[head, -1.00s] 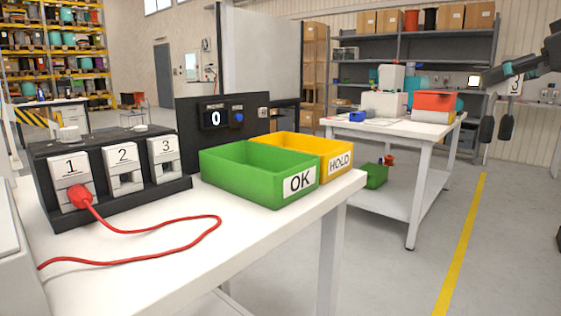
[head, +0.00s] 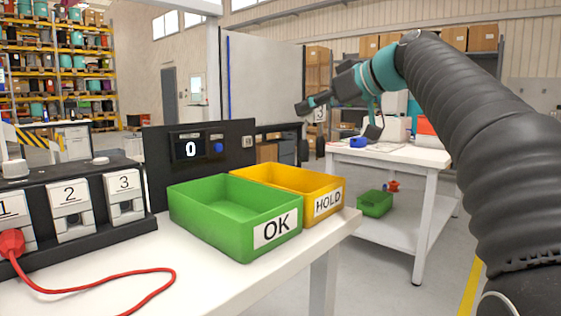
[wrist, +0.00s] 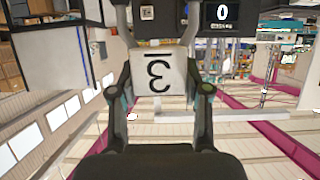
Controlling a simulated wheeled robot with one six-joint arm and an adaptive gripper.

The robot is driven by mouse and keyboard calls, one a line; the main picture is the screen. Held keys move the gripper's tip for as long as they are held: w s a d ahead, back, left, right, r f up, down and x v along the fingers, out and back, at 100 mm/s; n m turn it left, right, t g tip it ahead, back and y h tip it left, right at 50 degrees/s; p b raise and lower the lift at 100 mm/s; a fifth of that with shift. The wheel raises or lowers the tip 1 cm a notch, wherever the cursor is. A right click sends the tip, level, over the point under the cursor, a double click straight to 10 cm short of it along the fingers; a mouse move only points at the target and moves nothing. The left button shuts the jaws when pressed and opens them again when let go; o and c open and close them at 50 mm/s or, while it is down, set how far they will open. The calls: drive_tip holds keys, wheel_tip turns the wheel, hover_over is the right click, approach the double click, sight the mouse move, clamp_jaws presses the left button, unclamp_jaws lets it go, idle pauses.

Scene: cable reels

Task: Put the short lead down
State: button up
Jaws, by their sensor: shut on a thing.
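My gripper (head: 310,105) is out at the end of my arm, above and beyond the yellow HOLD bin. It is shut on the short lead, which shows mainly as a white tag marked 3 (head: 319,114) with two dark ends hanging below. In the wrist view the tag (wrist: 161,76) appears upside down between the fingers (wrist: 158,22). The green OK bin (head: 238,235) and yellow HOLD bin (head: 300,180) stand side by side on the white bench (head: 190,285); the visible inside of the green bin is empty.
A black rack with sockets 1, 2 and 3 (head: 125,197) stands at left, with a red lead (head: 172,285) plugged into socket 1. A black panel (head: 235,140) showing 0 is behind the bins. A second white table (head: 425,157) is at right, with a green bin (head: 375,203) on its lower shelf.

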drive_tip(key=w+a+f, duration=0.5)
drive_tip(key=a+f, duration=0.1)
drive_tip(key=f, duration=0.3)
drive_tip(key=shift+w+b, duration=0.35)
drive_tip(key=shift+b, duration=0.1)
drive_tip(key=shift+a+f+b, duration=0.1)
drive_tip(key=shift+f+b, duration=0.5)
drive_tip(key=shift+b, duration=0.05)
drive_tip(key=o, duration=1.2)
drive_tip(key=shift+o, duration=0.2)
drive_tip(key=shift+r, duration=0.1)
